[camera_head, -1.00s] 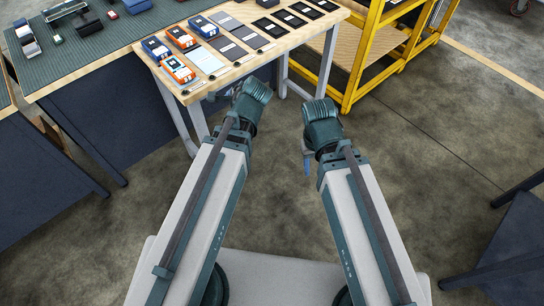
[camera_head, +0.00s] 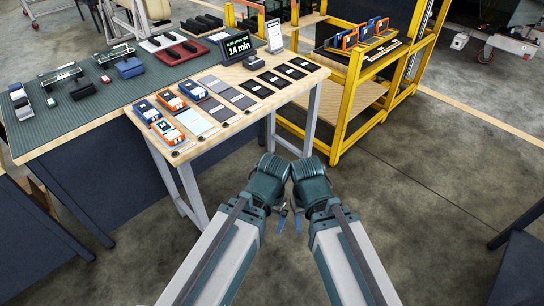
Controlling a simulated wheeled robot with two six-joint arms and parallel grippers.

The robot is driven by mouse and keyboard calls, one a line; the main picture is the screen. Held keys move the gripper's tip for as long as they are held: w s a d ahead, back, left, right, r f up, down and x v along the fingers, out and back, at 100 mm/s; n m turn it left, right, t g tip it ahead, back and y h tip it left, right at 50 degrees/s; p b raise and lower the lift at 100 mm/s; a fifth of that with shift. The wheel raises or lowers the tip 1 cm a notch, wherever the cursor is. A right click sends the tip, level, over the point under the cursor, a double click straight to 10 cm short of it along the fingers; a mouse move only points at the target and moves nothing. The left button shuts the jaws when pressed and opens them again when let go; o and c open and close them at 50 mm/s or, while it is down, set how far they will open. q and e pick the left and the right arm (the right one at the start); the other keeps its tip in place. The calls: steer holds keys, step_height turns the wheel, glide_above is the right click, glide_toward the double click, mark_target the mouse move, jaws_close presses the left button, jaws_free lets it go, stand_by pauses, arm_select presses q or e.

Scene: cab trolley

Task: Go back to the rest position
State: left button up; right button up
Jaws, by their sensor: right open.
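Both my arms reach forward from the bottom of the head view, and their dark green wrists come close together near the middle. My right gripper (camera_head: 291,220) shows as small blue-tipped fingers below the wrists, over the bare floor. It is open, with nothing seen between the fingers. The jaws of my left gripper do not show; only its arm and wrist are seen. Both wrists are in front of the wooden table and apart from it.
A wooden table (camera_head: 236,122) holds several orange and blue devices and rows of grey and black pads. A green-matted bench (camera_head: 110,103) adjoins it at left. A yellow rack (camera_head: 350,95) stands behind at right.

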step_height(320, 180, up, 13)
steer(key=p, duration=1.3)
steer(key=shift+r, duration=0.2)
